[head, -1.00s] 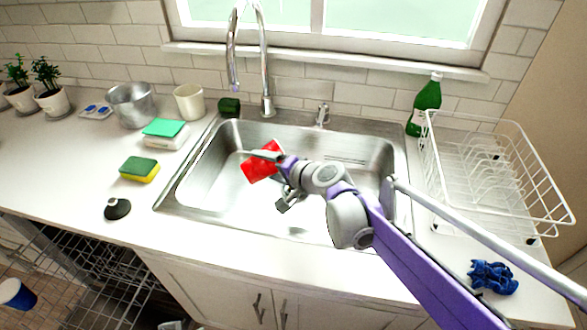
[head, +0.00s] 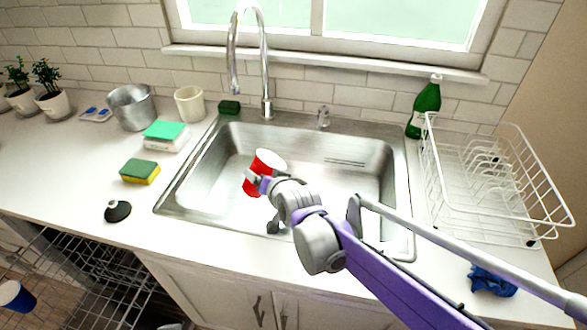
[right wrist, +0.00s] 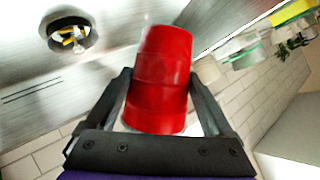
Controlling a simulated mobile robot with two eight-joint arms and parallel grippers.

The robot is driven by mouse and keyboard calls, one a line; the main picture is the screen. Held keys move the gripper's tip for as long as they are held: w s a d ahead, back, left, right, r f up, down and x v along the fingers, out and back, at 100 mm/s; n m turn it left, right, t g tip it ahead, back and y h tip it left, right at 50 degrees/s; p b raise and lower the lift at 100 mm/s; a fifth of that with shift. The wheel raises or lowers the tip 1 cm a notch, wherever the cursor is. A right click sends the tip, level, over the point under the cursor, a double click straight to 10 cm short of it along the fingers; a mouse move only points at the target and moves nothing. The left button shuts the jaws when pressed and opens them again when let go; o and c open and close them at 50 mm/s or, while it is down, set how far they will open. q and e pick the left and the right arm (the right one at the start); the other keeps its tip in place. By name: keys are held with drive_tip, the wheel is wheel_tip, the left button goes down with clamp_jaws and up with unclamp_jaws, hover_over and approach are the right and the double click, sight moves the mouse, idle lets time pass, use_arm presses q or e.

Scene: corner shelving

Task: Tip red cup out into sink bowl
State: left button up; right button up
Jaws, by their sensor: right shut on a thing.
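The red cup (head: 251,185) is held over the sink bowl (head: 348,172), left of its middle. It leans a little to the right, and its pale rim and inside face up toward the head camera. My right gripper (head: 260,184) is shut on the cup. In the right wrist view the red cup (right wrist: 160,85) sits between the two dark fingers of my gripper (right wrist: 158,85). The drain (right wrist: 70,35) shows there with small yellowish bits in it. My left gripper is out of view.
The faucet (head: 266,60) arches behind the sink. A white dish rack (head: 500,190) and a green bottle (head: 427,105) stand to the right. A sponge (head: 140,172), a metal pot (head: 131,108) and a beige cup (head: 190,103) stand on the left counter.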

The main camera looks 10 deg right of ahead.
sight(251, 184)
drive_tip(key=shift+s+a+r+n+t+h+p, duration=0.15)
drive_tip(key=shift+a+r+n+h+p, duration=0.2)
drive_tip(key=shift+p, duration=0.45)
drive_tip(key=shift+s+a+r+n+t+h+p, duration=0.1)
drive_tip(key=shift+a+n+h+p, duration=0.3)
drive_tip(key=shift+p, duration=0.45)
drive_tip(key=shift+s+a+r+n+t+h+p, duration=0.15)
drive_tip(key=shift+a+r+n+h+p, duration=0.1)
drive_tip(key=shift+a+n+p, duration=0.45)
drive_tip(key=shift+a+r+h+p, duration=0.2)
drive_tip(key=shift+h+p, duration=0.2)
drive_tip(key=shift+p, duration=0.15)
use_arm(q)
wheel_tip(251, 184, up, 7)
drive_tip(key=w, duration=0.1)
use_arm(e)
drive_tip(key=shift+s+a+r+n+t+h, duration=0.2)
drive_tip(key=shift+a+n+t+h, duration=0.25)
drive_tip(key=shift+n, duration=0.3)
use_arm(q)
drive_tip(key=shift+p, duration=0.3)
